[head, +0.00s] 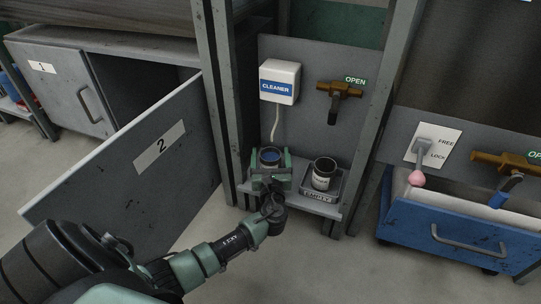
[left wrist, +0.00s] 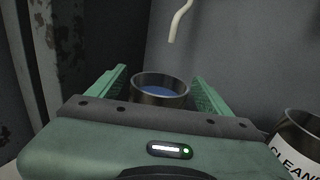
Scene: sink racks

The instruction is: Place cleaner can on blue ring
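A dark metal can (head: 270,156) with blue inside stands under the cleaner dispenser's hose. My left gripper (head: 269,166) reaches in from the front, with its green fingers on both sides of this can. In the left wrist view the can (left wrist: 160,96) sits between the fingers, with a narrow gap showing beside it, so the gripper looks open around it. A second can with a white label (head: 322,181) stands upright to the right on a dark square base; its label reads "CLEAN…" in the left wrist view (left wrist: 297,148). I see no blue ring. My right gripper is not in view.
The white cleaner dispenser (head: 280,81) hangs above with its hose (head: 276,122). A brown valve handle (head: 340,90) is to its right. Grey posts flank the shelf. Cabinet door 2 (head: 140,155) stands open at left; a blue drawer (head: 455,238) is at right.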

